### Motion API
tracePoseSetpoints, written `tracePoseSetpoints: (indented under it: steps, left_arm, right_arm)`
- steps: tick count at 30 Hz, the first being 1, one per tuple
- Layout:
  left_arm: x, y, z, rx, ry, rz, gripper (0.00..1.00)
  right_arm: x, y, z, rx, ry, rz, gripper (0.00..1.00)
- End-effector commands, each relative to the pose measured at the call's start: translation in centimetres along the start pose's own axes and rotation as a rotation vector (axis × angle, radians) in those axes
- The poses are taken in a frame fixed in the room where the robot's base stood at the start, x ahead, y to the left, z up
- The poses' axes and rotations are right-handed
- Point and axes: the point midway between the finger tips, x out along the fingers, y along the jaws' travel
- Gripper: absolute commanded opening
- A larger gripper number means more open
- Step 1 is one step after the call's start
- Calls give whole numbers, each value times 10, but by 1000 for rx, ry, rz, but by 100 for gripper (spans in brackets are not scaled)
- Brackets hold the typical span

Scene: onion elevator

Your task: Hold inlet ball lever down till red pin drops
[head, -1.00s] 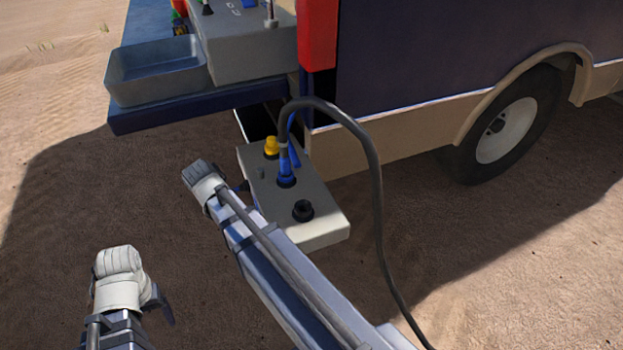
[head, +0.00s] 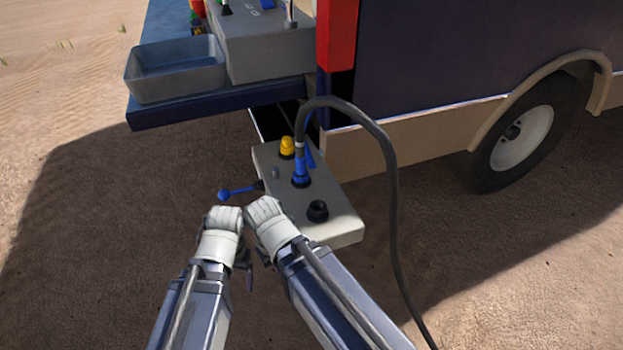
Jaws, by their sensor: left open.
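The blue ball lever (head: 236,192) sticks out to the left from the side of a low beige box (head: 338,229), roughly level. My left gripper (head: 228,216) is just below the ball in the picture, open and seemingly empty; I cannot tell whether it touches the lever. My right gripper (head: 262,208) is close beside it, over the box's near left edge; its jaws are hidden, so I cannot tell their state. I cannot make out a red pin on the box for sure.
The box top carries a yellow cap (head: 287,146), a blue plug (head: 300,171) with a thick dark hose (head: 392,190), and a black socket (head: 317,210). A blue shelf (head: 220,109) with a grey tray (head: 176,70) overhangs behind. Sand lies open at left.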

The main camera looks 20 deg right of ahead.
Motion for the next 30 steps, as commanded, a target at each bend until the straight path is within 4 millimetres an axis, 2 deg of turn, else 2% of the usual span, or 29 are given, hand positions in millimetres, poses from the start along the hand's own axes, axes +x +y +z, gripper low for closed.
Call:
tracePoseSetpoints:
  steps: [14, 20, 30]
  left_arm:
    - [-7, -1, 0, 0, 0, 1, 78]
    - [-27, -2, 2, -1, 0, 3, 78]
    - [-71, -6, 4, -1, 0, 4, 78]
  right_arm:
    - [-7, 2, 0, 1, 0, 0, 0]
    - [-27, 5, -1, 2, 0, 0, 0]
    - [-71, 14, -1, 5, 0, 0, 0]
